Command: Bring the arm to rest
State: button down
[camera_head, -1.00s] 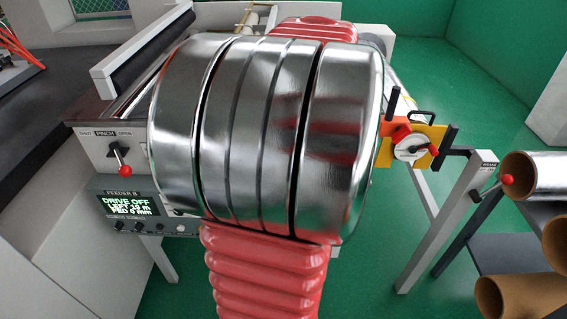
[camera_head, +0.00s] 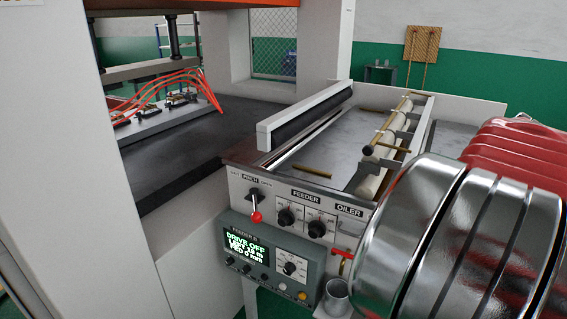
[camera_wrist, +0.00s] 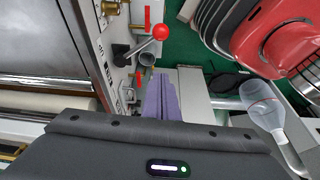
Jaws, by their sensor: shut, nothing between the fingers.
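My gripper (camera_wrist: 162,98) shows in the wrist view as two purple-grey fingers close together, shut and empty. The fingers point toward the feeder's front panel (camera_wrist: 105,45) and a black lever with a red ball knob (camera_wrist: 161,32). They look apart from the lever, though the depth is hard to judge. In the head view, my arm's silver segments and red ribbed sleeve fill the right side. My gripper is not visible there.
The feeder (camera_head: 290,190) stands in the middle of the head view, with a lit display (camera_head: 245,248) and a grey cup (camera_head: 336,297) at its front. A press with red hoses (camera_head: 180,85) is at left. A clear bottle (camera_wrist: 262,105) is right of my gripper in the wrist view.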

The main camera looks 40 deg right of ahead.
jog(key=w+a+g+h, duration=0.1)
jog(key=w+a, duration=0.4)
jog(key=w, duration=0.2)
jog(key=w+a+h, duration=0.1)
jog(key=w+a, duration=0.4)
jog(key=w, duration=0.3)
jog(key=w+a+t+h, duration=0.1)
jog(key=w+a, duration=0.2)
jog(key=a, duration=0.4)
jog(key=w+a+r+m+t, duration=0.1)
jog(key=w+a, duration=0.2)
jog(key=a, duration=0.3)
jog(key=w+a+t+h, duration=0.1)
jog(key=w+a, duration=0.2)
jog(key=a, duration=0.4)
jog(key=s+a+f+m+y, duration=0.2)
jog(key=s+a+f, duration=0.4)
jog(key=s+a, duration=0.3)
jog(key=shift+a+y, duration=0.4)
jog(key=shift+a, duration=0.65)
jog(key=shift+s+d, duration=0.1)
jog(key=shift+d, duration=0.05)
